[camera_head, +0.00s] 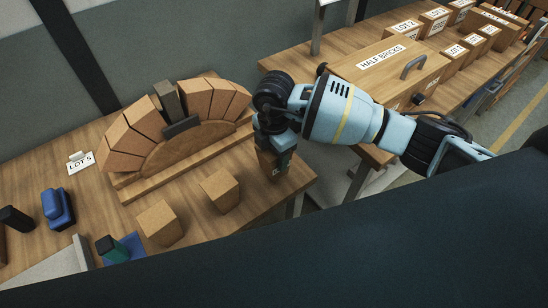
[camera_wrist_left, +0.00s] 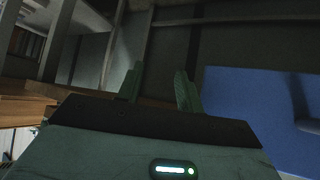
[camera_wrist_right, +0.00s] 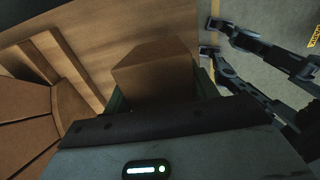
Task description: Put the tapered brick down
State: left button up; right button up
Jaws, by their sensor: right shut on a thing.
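My right gripper (camera_head: 274,150) points down near the table's right edge, to the right of the arch. It is shut on a tan tapered brick (camera_wrist_right: 155,72), which fills the space between the fingers in the right wrist view. In the head view the brick is mostly hidden by the gripper. I cannot tell whether it touches the table. Two loose tan bricks, one nearer (camera_head: 160,223) and one farther (camera_head: 220,190), stand on the table in front of the arch.
Several tapered bricks (camera_head: 125,143) stand around a wooden arch form (camera_head: 190,148) with a dark grey piece at its top. A LOT 5 card (camera_head: 81,162) and blue items (camera_head: 58,208) are at the left. A HALF BRICKS box (camera_head: 385,65) stands on the far bench.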

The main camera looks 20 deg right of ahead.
jog(key=shift+w+d, duration=0.15)
jog(key=shift+w, duration=0.35)
jog(key=shift+s+f, duration=0.1)
jog(key=shift+f, duration=1.6)
jog(key=shift+f, duration=0.1)
jog(key=o, duration=1.2)
jog(key=shift+f, duration=0.1)
jog(key=shift+c, duration=0.2)
notch_tip(320, 180, up, 12)
jog(key=shift+r, duration=0.15)
